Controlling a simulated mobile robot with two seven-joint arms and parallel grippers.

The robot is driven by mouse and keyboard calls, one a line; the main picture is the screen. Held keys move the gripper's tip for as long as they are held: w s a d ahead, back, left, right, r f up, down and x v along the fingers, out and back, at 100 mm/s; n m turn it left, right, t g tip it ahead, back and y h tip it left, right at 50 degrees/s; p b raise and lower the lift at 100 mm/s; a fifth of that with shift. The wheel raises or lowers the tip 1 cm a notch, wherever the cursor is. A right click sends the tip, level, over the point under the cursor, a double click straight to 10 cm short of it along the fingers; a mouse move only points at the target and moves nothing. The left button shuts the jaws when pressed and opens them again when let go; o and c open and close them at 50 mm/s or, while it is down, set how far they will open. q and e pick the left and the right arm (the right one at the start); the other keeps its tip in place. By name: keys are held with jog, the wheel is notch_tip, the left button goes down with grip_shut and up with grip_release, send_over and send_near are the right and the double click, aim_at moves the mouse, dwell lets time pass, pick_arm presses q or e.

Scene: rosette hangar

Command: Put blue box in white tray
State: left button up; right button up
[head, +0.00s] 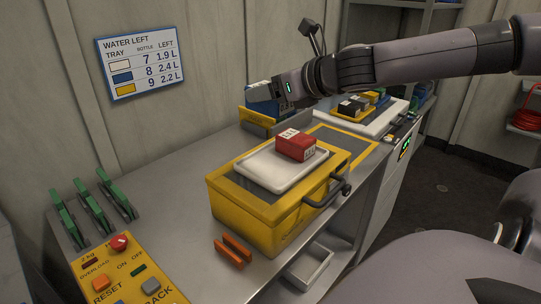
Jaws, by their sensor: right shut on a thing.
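A white tray (262,170) lies on top of a yellow case with a dark handle, and a red box (296,145) sits on it. My right gripper (260,95) reaches in from the right and is shut on a blue box (264,108), partly hidden by the gripper. The blue box is behind the white tray, at a yellow holder (256,122) near the wall; I cannot tell whether it touches the holder. My left gripper is not in view.
The yellow case (240,214) stands on a grey bench. A second pale tray (372,129) at the back right bears a yellow tray with dark boxes. Green racks (92,205) and a yellow button panel (125,275) are at the left. A wall sign (140,62) hangs behind.

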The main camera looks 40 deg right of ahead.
notch_tip(320, 180, down, 11)
jog(key=shift+b, duration=1.25)
jog(key=shift+f+b, duration=0.7)
jog(key=shift+f, duration=1.4)
jog(key=o, duration=1.1)
jog(key=shift+f, duration=0.15)
jog(key=shift+o, duration=0.2)
